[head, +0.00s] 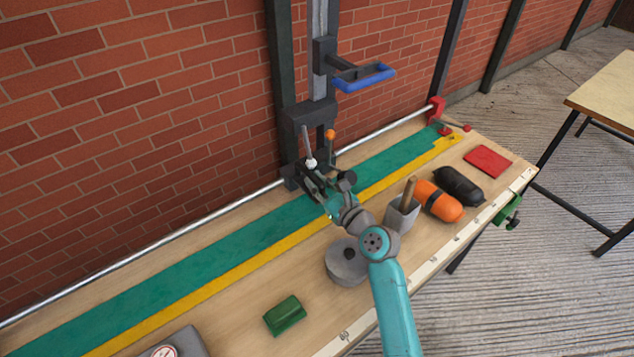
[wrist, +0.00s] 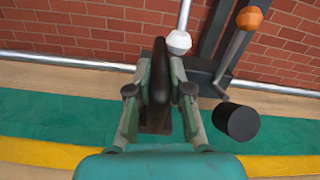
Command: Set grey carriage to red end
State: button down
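The dark grey carriage (head: 306,120) sits on the silver rail at the wall, about mid-bench. It carries a white-knobbed lever (wrist: 179,42), an orange-knobbed lever (wrist: 249,18) and a black round knob (wrist: 238,121). A red block (head: 437,106) marks the rail's right end, well apart from the carriage. My gripper (wrist: 159,72) is at the front of the carriage. Its fingers lie on both sides of a dark upright handle (wrist: 158,88) and appear closed against it. In the head view my wrist hides part of the carriage's lower front.
Green and yellow strips (head: 210,237) run along the bench. A grey disc (head: 346,262), a grey cup (head: 402,214), orange and black rolls (head: 438,200), a red pad (head: 487,161) and a green block (head: 284,315) lie nearer the front. The rail right of the carriage looks clear.

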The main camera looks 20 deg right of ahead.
jog(key=d, duration=0.1)
jog(key=w+d, duration=0.1)
jog(key=d, duration=0.2)
jog(key=shift+w+d, duration=0.3)
jog(key=shift+d, duration=0.1)
jog(key=c, duration=1.1)
grip_release()
jog(key=shift+s, duration=0.1)
jog(key=v, duration=1.2)
